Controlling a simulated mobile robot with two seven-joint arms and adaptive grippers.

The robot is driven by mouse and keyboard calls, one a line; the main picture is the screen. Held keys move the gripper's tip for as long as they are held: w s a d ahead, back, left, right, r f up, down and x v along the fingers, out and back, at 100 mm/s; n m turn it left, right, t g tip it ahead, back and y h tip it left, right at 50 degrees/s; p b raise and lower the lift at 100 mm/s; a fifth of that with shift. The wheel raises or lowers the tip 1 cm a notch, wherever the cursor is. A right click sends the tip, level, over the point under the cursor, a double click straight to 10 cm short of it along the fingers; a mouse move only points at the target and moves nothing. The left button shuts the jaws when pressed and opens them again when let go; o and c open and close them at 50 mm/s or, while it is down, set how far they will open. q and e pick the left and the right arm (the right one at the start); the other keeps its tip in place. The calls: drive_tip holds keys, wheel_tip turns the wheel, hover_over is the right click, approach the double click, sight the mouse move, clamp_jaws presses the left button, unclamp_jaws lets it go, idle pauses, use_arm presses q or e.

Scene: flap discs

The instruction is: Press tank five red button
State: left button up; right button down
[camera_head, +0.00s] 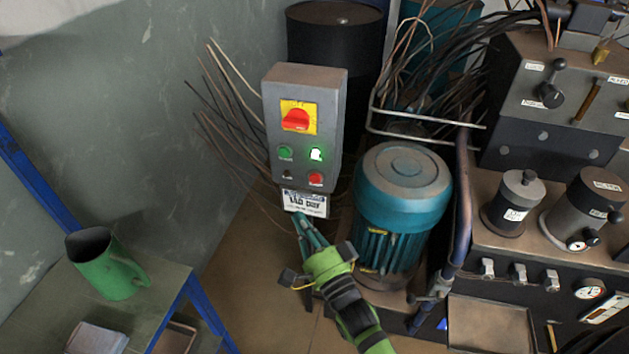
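A grey control box (303,80) stands upright in the middle of the view. It has a small red button (316,179) at its lower right. A large red switch (297,120) sits on a yellow plate near the top. My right gripper (302,222) is just below the box and its label, pointing up toward them; its fingers look closed together and empty. It appears apart from the red button. My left gripper is not visible.
A white label (305,204) hangs under the box; its text is hard to read. A teal motor (405,190) stands close at right, with a machine panel (560,100) beyond. Loose wires spread behind the box. A green jug (105,265) stands on a bench at lower left.

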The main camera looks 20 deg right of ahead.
sight(315, 178)
idle(0.3)
drive_tip(key=w+d+b, duration=0.2)
drive_tip(key=w+d, duration=0.3)
drive_tip(key=w, duration=0.2)
drive_tip(key=shift+w+b, duration=0.2)
drive_tip(key=shift+b, duration=0.2)
idle(1.3)
drive_tip(key=shift+w+d, duration=0.2)
drive_tip(key=shift+w, duration=0.15)
drive_tip(key=shift+w+d, duration=0.25)
drive_tip(key=shift+w, duration=0.1)
idle(0.9)
drive_tip(key=shift+s, duration=0.1)
drive_tip(key=shift+s+a+p, duration=0.45)
drive_tip(key=shift+s+a, duration=0.05)
drive_tip(key=shift+s, duration=0.1)
